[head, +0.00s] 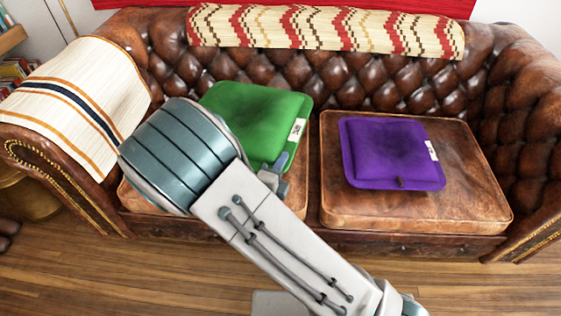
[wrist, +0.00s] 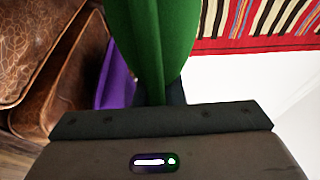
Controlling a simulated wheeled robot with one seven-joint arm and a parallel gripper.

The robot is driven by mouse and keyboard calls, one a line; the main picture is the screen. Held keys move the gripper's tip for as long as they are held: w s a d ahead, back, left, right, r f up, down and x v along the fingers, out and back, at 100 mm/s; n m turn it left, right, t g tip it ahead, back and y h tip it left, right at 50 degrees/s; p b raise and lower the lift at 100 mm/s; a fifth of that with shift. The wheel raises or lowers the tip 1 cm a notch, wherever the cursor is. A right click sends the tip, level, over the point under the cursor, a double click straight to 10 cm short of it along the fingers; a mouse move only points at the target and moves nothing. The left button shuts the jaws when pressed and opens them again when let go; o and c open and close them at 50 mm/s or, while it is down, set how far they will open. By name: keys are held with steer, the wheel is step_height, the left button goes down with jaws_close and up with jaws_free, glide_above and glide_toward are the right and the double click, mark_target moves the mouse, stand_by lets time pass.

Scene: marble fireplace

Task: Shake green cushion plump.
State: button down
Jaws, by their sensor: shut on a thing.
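The green cushion (head: 262,118) with a white tag is over the left half of the brown leather sofa. My gripper (head: 275,174) is shut on its near right edge, and my arm hides the cushion's left and near parts. In the wrist view the green cushion (wrist: 152,45) rises edge-on from between the fingers of my gripper (wrist: 155,95). I cannot tell whether the cushion touches the sofa seat.
A purple cushion (head: 390,155) lies flat on the right seat cushion (head: 470,195). Striped throws lie over the sofa's back (head: 325,30) and left arm (head: 80,95). The wooden floor (head: 90,275) in front is open.

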step_height(320, 180, up, 4)
steer(key=p, duration=0.4)
steer(key=shift+r, duration=0.25)
step_height(320, 180, down, 7)
steer(key=b, duration=0.4)
step_height(320, 180, up, 7)
steer(key=p, duration=0.8)
steer(key=shift+p, duration=0.35)
step_height(320, 180, down, 7)
steer(key=b, duration=0.4)
step_height(320, 180, up, 7)
steer(key=p, duration=0.7)
step_height(320, 180, down, 7)
steer(key=b, duration=0.3)
steer(key=shift+b, duration=0.3)
steer(key=shift+f, duration=0.1)
